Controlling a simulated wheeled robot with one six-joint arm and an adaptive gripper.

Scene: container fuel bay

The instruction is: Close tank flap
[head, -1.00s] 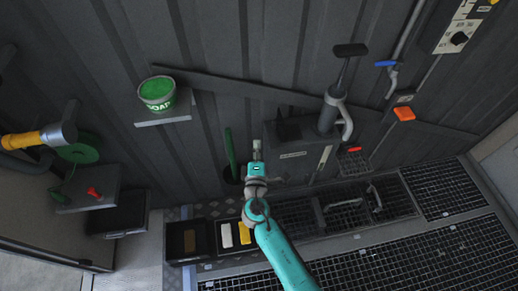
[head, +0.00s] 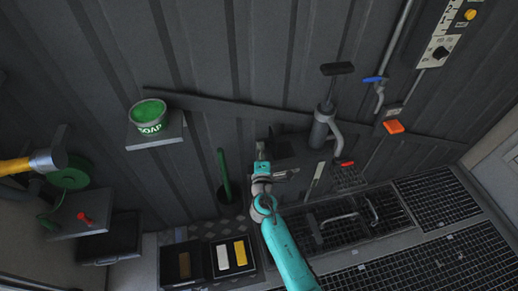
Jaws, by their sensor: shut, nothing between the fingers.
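My teal arm reaches up from the bottom of the head view, and my gripper (head: 261,150) is shut and empty at the left side of a dark wall-mounted tank (head: 300,153). The hand pump with a T-handle (head: 322,125) stands at the tank's right end. The tank flap is dark against the dark tank, next to my gripper and partly hidden by it; I cannot tell its exact angle or whether the gripper touches it.
A green soap tub (head: 149,115) stands on a small shelf at the left. A green-handled brush (head: 224,175) stands left of my arm. A tray with white and yellow blocks (head: 231,257) lies below. Grated floor (head: 430,245) is at right.

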